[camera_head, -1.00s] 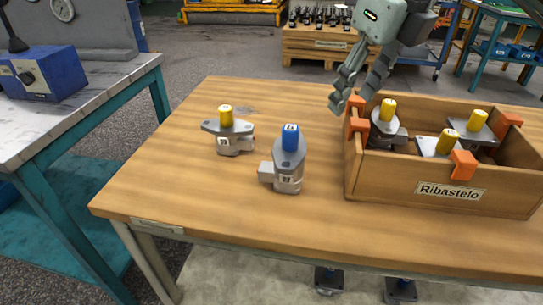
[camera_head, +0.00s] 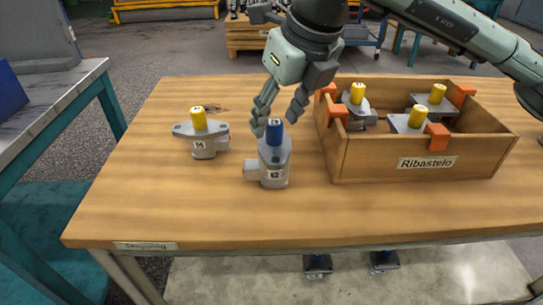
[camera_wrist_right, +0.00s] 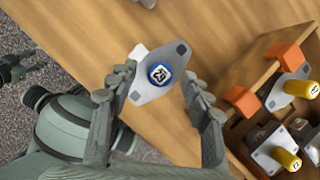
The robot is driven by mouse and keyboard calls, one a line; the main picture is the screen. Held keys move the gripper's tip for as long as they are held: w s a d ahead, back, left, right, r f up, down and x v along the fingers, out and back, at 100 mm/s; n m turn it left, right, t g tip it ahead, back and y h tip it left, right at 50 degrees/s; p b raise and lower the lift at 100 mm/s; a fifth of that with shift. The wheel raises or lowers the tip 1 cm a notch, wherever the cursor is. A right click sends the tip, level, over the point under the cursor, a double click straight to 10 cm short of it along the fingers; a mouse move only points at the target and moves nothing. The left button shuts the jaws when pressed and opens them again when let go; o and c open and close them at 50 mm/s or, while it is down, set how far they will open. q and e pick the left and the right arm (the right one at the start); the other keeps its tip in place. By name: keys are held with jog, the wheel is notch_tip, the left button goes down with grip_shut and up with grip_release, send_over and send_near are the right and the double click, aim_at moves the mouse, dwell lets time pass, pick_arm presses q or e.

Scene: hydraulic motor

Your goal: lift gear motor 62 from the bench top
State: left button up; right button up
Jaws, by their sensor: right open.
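The blue-capped gear motor (camera_head: 273,160) stands upright on the wooden bench top (camera_head: 230,225); its small label seems to read 62. My right gripper (camera_head: 275,121) is open and empty, pointing down, with its fingertips around the level of the blue cap. In the right wrist view the motor's blue cap and grey flange (camera_wrist_right: 157,78) lie between the two spread fingers of the right gripper (camera_wrist_right: 158,82). I cannot tell whether a finger touches the flange. At the left edge of the wrist view, a dark part (camera_wrist_right: 12,70) looks like my left gripper; its jaws are unclear.
A yellow-capped motor (camera_head: 202,136) stands on the bench left of the blue-capped one. A wooden crate (camera_head: 380,170) marked Ribastelo, with orange corner pieces and several yellow-capped motors, stands close on the right. The bench front is clear.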

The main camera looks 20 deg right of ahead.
jog(key=shift+x, duration=1.35)
grip_shut()
jog(key=shift+r, duration=0.15)
